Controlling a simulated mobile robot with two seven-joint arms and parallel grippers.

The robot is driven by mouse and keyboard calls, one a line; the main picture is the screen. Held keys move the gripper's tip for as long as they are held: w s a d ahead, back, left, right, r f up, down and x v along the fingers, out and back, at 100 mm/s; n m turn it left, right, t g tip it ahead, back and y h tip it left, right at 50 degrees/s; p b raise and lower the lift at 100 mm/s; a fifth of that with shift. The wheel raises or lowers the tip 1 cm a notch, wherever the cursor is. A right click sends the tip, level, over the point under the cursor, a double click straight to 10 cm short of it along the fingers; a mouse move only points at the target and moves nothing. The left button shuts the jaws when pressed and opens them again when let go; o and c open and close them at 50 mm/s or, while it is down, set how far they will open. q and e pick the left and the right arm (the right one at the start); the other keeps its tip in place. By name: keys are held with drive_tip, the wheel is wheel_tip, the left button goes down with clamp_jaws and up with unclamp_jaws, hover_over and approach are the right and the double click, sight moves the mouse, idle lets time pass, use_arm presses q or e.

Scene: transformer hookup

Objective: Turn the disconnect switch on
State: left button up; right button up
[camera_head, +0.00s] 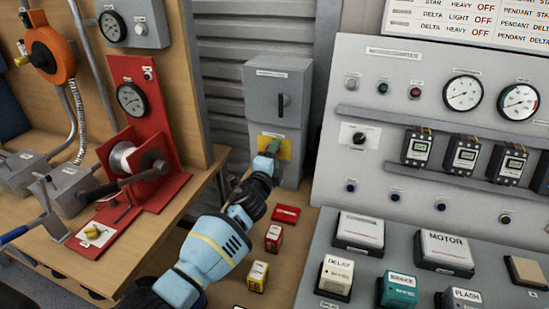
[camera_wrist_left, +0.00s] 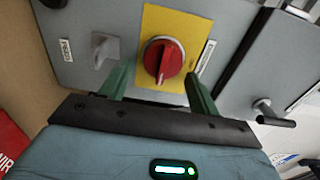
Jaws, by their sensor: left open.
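The grey switch box (camera_head: 279,92) hangs on the corrugated wall and has a dark upright handle on its upper part. Its lower part carries a yellow plate (camera_head: 286,149), mostly hidden by my left gripper (camera_head: 269,150). In the left wrist view, a round red rotary knob (camera_wrist_left: 163,62) sits on the yellow plate (camera_wrist_left: 158,20), its ridge close to upright in the picture. My left gripper (camera_wrist_left: 160,88) is open, its green fingers on either side of the knob's lower part. Contact cannot be told. My right gripper is not in view.
A grey lug (camera_wrist_left: 103,50) sits left of the knob. A control panel (camera_head: 425,50) with gauges stands right. A wooden bench with a red stand (camera_head: 130,80) is left.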

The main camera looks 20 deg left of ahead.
use_arm(q)
drive_tip(key=s+p, duration=0.1)
drive_tip(key=s, duration=0.6)
drive_tip(key=shift+s+a, duration=0.15)
drive_tip(key=shift+s, duration=0.25)
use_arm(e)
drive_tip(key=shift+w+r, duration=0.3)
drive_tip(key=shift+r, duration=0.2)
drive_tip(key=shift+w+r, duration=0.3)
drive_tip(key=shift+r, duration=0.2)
